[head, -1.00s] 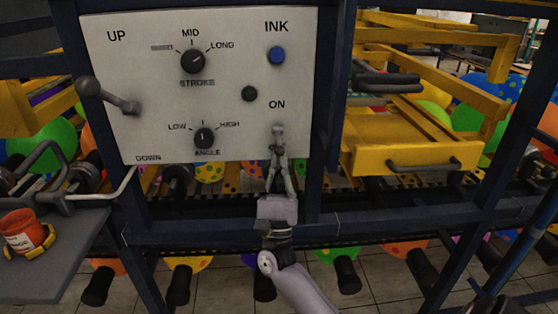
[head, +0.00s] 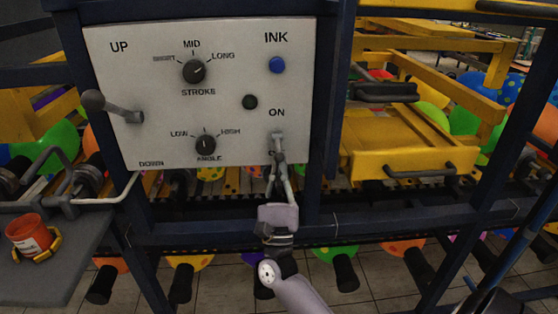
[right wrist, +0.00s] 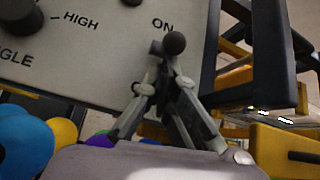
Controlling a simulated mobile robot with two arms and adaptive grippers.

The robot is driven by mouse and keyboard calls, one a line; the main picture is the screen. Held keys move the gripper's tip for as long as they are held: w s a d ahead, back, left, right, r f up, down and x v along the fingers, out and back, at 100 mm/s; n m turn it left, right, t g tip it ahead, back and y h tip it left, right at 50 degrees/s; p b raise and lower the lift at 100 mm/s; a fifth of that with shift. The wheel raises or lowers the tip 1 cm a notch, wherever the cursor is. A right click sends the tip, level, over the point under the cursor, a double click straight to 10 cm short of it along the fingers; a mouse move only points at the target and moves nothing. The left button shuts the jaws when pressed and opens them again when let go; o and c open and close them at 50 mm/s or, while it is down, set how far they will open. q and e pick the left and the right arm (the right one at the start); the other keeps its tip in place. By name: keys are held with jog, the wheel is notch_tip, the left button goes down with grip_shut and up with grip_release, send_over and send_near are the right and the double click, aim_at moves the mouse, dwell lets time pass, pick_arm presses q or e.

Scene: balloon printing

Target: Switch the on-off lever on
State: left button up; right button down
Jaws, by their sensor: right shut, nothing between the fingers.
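The white control panel (head: 140,75) fills the upper left and middle of the head view. The on-off lever (right wrist: 174,43) shows in the right wrist view as a short grey stem with a dark round knob, just below the ON label. In the head view the lever (head: 277,137) is small and partly merged with my fingertips. My right gripper (head: 276,158) comes up from below, its fingers shut and empty. In the right wrist view the fingertips (right wrist: 163,62) are right at the lever; I cannot tell whether they touch it. My left gripper is not in view.
The panel also carries a blue INK button (head: 277,65), a stroke knob (head: 194,71), an angle knob (head: 206,142) and an UP/DOWN lever (head: 110,106). A dark blue frame post (head: 333,90) stands close right of my gripper. A red can (head: 27,235) sits on a grey shelf at left.

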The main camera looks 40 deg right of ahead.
aim_at(280, 161)
jog(key=g+y+p, duration=0.1)
jog(key=p, duration=0.1)
jog(key=s+r+g+y+p, duration=0.1)
jog(key=p, duration=0.2)
jog(key=r+g+p, duration=0.1)
jog(key=p, duration=0.1)
jog(key=shift+s+a+r+n+y+p, duration=0.2)
jog(key=shift+s+a+n+y+p, duration=0.1)
jog(key=shift+a+y+p, duration=0.1)
jog(key=shift+s+a, duration=0.1)
jog(key=shift+a, duration=0.05)
jog(key=shift+s+a, duration=0.1)
jog(key=shift+r, duration=0.15)
